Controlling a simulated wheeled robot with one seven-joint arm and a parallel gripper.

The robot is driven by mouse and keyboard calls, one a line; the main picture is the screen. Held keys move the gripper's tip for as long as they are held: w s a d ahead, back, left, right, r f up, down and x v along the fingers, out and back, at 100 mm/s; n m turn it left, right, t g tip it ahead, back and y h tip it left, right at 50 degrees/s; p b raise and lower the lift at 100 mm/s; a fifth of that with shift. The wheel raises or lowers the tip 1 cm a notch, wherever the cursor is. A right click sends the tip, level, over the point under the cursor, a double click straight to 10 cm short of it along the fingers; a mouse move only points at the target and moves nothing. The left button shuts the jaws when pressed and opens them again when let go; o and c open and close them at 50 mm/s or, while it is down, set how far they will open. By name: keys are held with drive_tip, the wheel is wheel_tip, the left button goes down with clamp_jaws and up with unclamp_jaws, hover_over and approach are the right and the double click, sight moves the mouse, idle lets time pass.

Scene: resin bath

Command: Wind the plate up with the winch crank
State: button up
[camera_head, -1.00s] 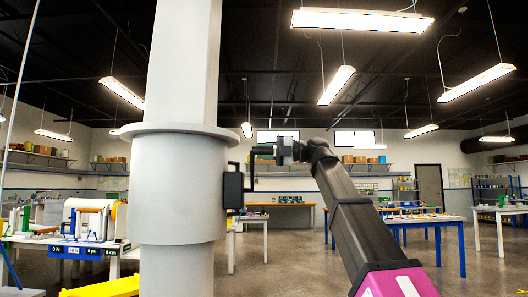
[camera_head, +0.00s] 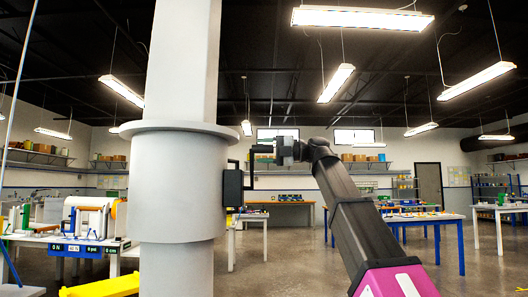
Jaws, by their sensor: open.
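The winch is a black box (camera_head: 233,188) on the right side of the thick grey column. Its thin dark crank arm (camera_head: 251,172) rises from the box, with a short dark handle (camera_head: 262,149) at its top pointing right. My gripper (camera_head: 275,151) is at the end of my dark arm, which comes up from the lower right, and faces left at the handle's right end. Its jaws are open. The fingertips are small and dark, so I cannot tell whether the handle lies between them or they touch it. I cannot make out the plate.
The grey column (camera_head: 180,190) with its wide flange stands close at left centre. A yellow part (camera_head: 103,287) shows at the lower left. A bench with devices and readouts (camera_head: 85,248) is at the left. Blue-legged tables (camera_head: 425,218) stand behind at the right, with open floor between.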

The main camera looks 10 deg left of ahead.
drive_tip(key=shift+d, duration=0.1)
drive_tip(key=v, duration=1)
drive_tip(key=shift+d, duration=0.3)
